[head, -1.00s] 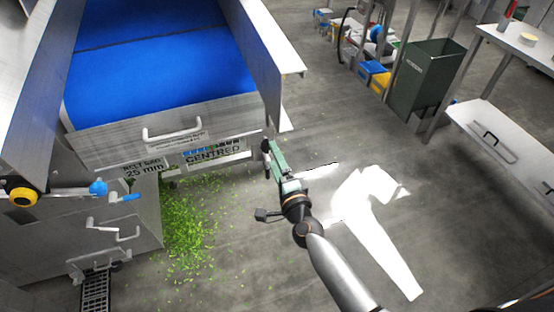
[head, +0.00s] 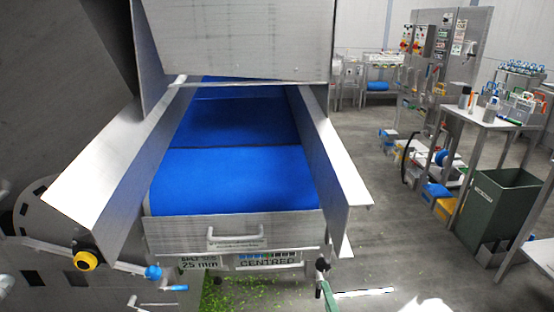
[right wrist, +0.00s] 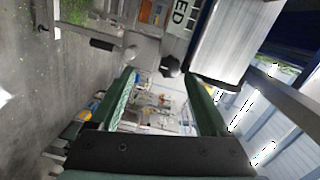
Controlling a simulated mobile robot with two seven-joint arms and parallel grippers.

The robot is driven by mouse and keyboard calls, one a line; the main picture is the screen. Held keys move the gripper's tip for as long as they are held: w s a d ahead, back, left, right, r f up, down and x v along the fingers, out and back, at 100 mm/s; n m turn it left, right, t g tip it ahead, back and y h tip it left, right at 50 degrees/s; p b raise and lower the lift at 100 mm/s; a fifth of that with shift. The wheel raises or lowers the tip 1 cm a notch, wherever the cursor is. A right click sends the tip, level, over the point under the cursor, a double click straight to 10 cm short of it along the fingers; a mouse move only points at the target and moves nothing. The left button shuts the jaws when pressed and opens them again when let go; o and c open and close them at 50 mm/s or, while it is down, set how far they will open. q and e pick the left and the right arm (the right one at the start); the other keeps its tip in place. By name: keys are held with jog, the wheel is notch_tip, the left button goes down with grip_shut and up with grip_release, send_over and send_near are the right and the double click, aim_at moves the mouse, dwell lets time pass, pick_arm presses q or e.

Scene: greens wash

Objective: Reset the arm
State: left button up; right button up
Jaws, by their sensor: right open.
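My right gripper (head: 327,292) shows at the bottom edge of the head view, just right of the conveyor's front end, with most of its arm cut off. In the right wrist view its two green fingers (right wrist: 160,85) are spread apart with nothing held between them. A dark round knob (right wrist: 171,67) is just beyond the fingertips; I cannot tell whether they touch it. A dark knob (head: 322,264) also shows above the gripper in the head view. The conveyor (head: 235,180) has a blue belt and a front panel with a handle. My left gripper is not in view.
Green scraps (head: 250,297) lie on the floor below the conveyor. A yellow knob (head: 86,260) and a blue knob (head: 153,272) are at its left. A green bin (head: 497,205) and steel tables (head: 480,118) stand right. Open floor (head: 400,245) lies between.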

jog(key=s+d+f+n+g+p, duration=0.1)
jog(key=s+f+n+g, duration=0.3)
jog(key=s+n, duration=0.4)
jog(key=s+d+f+n+g+p, duration=0.1)
jog(key=s+f+n+g, duration=0.3)
jog(key=s, duration=1.2)
jog(key=f+n+p, duration=0.1)
jog(key=n, duration=0.3)
jog(key=shift+d+f+n+y+p, duration=0.2)
jog(key=shift+f+n+y+p, duration=0.1)
jog(key=shift+n, duration=0.1)
jog(key=shift+c, duration=0.2)
